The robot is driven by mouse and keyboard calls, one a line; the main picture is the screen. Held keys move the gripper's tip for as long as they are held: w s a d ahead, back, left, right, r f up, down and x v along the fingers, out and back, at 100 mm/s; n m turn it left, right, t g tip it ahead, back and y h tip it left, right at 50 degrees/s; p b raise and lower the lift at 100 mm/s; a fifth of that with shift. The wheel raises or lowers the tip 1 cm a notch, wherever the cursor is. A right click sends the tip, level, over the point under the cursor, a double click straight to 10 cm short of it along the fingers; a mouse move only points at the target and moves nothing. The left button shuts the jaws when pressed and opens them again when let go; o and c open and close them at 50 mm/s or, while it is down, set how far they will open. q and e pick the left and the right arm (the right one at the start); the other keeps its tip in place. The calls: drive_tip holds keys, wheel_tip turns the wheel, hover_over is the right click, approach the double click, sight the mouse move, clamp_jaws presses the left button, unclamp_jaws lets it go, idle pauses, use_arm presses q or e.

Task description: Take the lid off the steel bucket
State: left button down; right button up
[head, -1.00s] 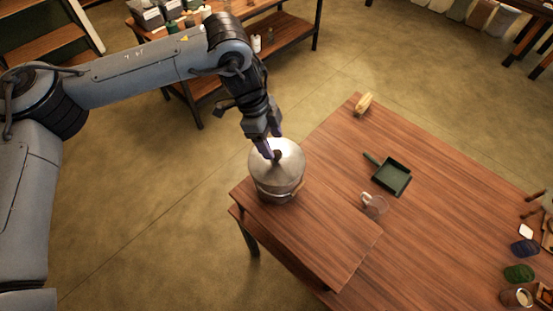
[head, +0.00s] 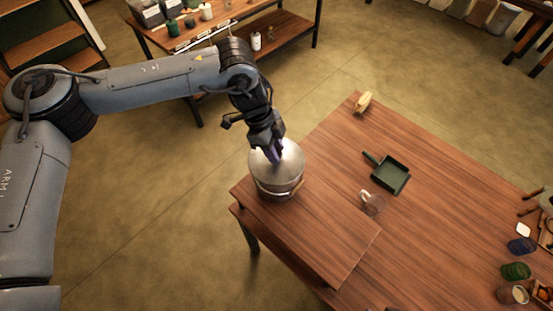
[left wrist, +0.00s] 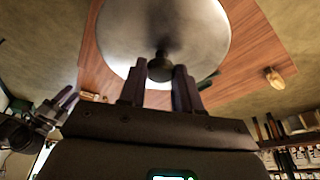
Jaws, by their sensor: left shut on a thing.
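The steel bucket (head: 277,187) stands at the near left corner of the wooden table, with its bail handle low on its side. Its round metal lid (head: 291,160) is on top; I cannot tell whether any gap lies under it. My left gripper (head: 276,157) comes down from above and is shut on the lid's dark knob (left wrist: 160,68). In the left wrist view the lid (left wrist: 200,35) fills the upper middle, with the knob at the fingers. What looks like my right gripper (left wrist: 62,98) shows small at the left of that view; its opening is unclear.
On the table (head: 320,225) are a glass mug (head: 373,203), a green dustpan (head: 388,174) and a yellowish brush (head: 363,102). Several jars and small items line the right edge. A shelf table (head: 285,32) stands behind.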

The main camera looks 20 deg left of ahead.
use_arm(q)
drive_tip(key=shift+r, duration=0.1)
idle(0.3)
drive_tip(key=shift+r, duration=0.45)
drive_tip(key=r, duration=0.1)
drive_tip(key=r+b, duration=0.1)
drive_tip(key=r, duration=0.1)
drive_tip(key=shift+s+d+r, duration=0.15)
drive_tip(key=shift+s+d, duration=0.05)
drive_tip(key=shift+s, duration=0.15)
drive_tip(key=s+d+r+p, duration=0.3)
drive_tip(key=s+r, duration=0.6)
drive_tip(key=r, duration=0.3)
drive_tip(key=shift+s+d, duration=0.4)
drive_tip(key=shift+d, duration=0.45)
drive_tip(key=shift+r, duration=0.1)
